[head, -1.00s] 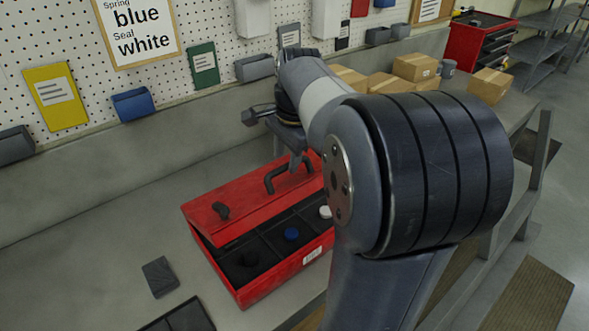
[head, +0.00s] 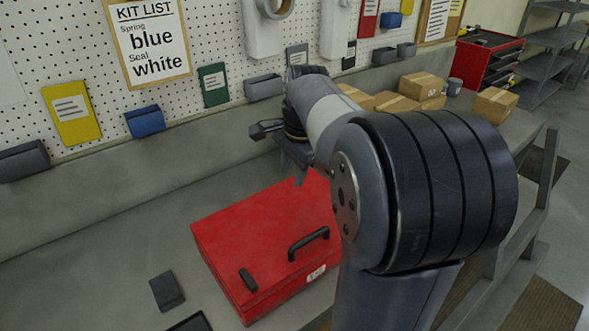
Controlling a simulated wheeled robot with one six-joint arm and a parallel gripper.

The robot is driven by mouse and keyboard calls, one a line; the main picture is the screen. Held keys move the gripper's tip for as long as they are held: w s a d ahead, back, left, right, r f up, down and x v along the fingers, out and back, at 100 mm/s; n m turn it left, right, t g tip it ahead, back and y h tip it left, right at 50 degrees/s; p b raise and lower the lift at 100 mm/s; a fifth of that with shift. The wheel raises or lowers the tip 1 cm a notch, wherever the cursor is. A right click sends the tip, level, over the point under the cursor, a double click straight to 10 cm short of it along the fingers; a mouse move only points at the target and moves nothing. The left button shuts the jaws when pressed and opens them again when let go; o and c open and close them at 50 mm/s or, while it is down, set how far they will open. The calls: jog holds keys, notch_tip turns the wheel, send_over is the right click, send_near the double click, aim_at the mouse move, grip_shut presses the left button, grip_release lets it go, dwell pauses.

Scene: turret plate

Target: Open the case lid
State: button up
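The red case (head: 265,240) sits on the grey bench with its lid (head: 250,225) down, so its inside is hidden. The lid has a black handle (head: 308,243) and a black latch (head: 248,279) near its front edge. My gripper (head: 300,176) is above the far side of the case, behind the handle, and apart from the handle. My arm hides the right end of the case. The fingers are small and overlap in this view, so I cannot tell whether they are open or shut.
A small dark block (head: 167,291) lies on the bench left of the case, with a dark tray (head: 190,323) at the bottom edge. Cardboard boxes (head: 420,86) stand farther back right. The bench left of the case is mostly clear.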

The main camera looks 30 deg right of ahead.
notch_tip(320, 180, up, 9)
jog(key=w+p, duration=0.1)
jog(key=w, duration=0.1)
jog(key=shift+w+a, duration=0.2)
dwell(0.7)
dwell(0.4)
jog(key=shift+r, duration=0.1)
